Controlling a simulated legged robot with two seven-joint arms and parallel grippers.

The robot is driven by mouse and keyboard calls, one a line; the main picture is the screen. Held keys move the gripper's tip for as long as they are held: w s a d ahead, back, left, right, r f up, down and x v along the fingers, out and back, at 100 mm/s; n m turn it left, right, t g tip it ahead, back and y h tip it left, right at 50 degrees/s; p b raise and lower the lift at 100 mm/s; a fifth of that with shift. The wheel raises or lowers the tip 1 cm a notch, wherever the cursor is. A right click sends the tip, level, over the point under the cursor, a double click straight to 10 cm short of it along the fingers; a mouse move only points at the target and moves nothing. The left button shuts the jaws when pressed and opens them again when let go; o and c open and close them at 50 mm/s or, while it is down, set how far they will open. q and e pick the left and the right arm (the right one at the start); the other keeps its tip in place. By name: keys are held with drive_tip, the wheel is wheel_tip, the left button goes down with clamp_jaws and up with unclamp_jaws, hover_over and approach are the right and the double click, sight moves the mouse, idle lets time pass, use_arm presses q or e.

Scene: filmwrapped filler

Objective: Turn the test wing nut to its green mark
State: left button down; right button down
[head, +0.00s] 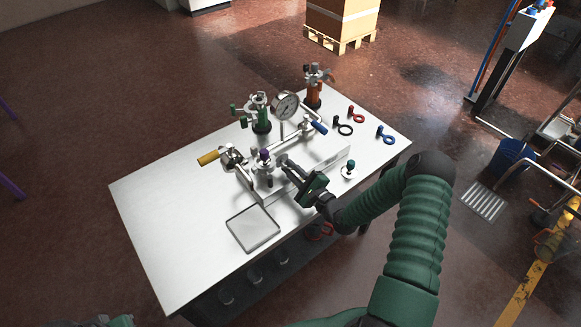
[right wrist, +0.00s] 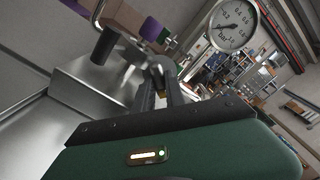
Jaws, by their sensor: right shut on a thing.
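My right gripper (head: 284,162) reaches in from the right over the metal test rig on the white table. In the right wrist view its fingers (right wrist: 166,84) are shut on a small part at the rig, which they largely hide. A small brassy patch (right wrist: 160,98) shows between them. I cannot clearly make out the wing nut's wings or a green mark. A purple knob (head: 264,154) stands just left of the fingertips and also shows in the right wrist view (right wrist: 153,30). My left gripper is not clearly in view.
A round gauge (head: 286,106) stands behind the rig. A yellow handle (head: 208,158) and a blue handle (head: 319,128) stick out at its ends. A green valve (head: 261,122) and an orange one (head: 313,95) stand behind. A grey tray (head: 252,228) lies in front; the table's left is clear.

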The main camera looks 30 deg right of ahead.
drive_tip(key=shift+s+f+m, duration=0.1)
drive_tip(key=shift+f+m, duration=0.1)
drive_tip(key=shift+m, duration=0.75)
drive_tip(key=shift+f+m, duration=0.2)
drive_tip(key=shift+m, duration=0.75)
drive_tip(key=c, duration=1.7)
unclamp_jaws()
drive_tip(key=o, duration=0.3)
drive_tip(key=shift+d, duration=0.15)
drive_tip(key=shift+r, duration=0.1)
drive_tip(key=shift+s, duration=0.25)
drive_tip(key=s, duration=0.5)
drive_tip(key=s+d, duration=0.1)
drive_tip(key=s, duration=1)
drive_tip(key=shift+s+d, duration=0.1)
drive_tip(key=shift+d, duration=0.1)
